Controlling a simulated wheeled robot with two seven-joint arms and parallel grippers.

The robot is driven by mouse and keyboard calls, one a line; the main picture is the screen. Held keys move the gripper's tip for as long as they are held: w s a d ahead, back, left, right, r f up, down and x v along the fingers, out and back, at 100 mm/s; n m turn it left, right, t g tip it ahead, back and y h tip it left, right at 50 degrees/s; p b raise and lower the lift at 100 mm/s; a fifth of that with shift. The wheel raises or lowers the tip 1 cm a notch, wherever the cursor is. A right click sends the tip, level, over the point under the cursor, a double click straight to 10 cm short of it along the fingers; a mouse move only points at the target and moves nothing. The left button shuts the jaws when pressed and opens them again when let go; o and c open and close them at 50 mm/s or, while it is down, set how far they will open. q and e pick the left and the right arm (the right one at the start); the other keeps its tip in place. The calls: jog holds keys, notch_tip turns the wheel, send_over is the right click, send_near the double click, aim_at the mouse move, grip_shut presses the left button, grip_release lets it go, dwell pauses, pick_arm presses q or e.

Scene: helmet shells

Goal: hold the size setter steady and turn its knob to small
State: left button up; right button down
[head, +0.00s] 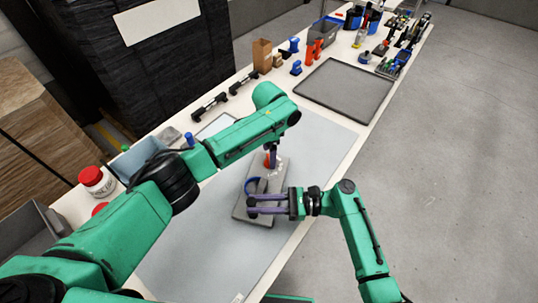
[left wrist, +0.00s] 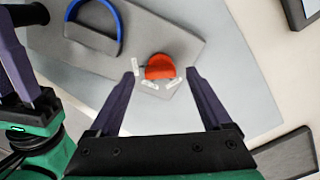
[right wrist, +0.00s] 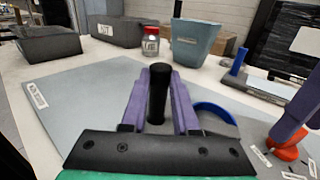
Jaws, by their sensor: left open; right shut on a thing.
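The size setter is a grey plate (head: 263,180) (left wrist: 185,38) on the table mat, with a blue arc (left wrist: 119,22), an upright black post (right wrist: 158,92) and a red knob (left wrist: 160,66). Small white labels (left wrist: 151,84) lie around the knob; their words are too small to read. My right gripper (head: 250,204) is shut on the black post; it also shows in the right wrist view (right wrist: 159,98). My left gripper (left wrist: 163,73) points down at the knob, open, one finger on each side with gaps visible. The knob also shows in the right wrist view (right wrist: 284,150).
A dark tray (head: 344,90) lies beyond the mat (head: 200,250). A red-lidded jar (head: 97,181) and a blue-grey bin (right wrist: 194,42) stand along the table's side. Several tools and parts fill the far end. The mat around the plate is mostly clear.

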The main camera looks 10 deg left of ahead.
pick_arm(q)
notch_tip(320, 180, up, 11)
jog(key=shift+f, duration=0.2)
pick_arm(e)
jog(key=c, duration=0.6)
grip_release()
jog(key=shift+d, duration=0.1)
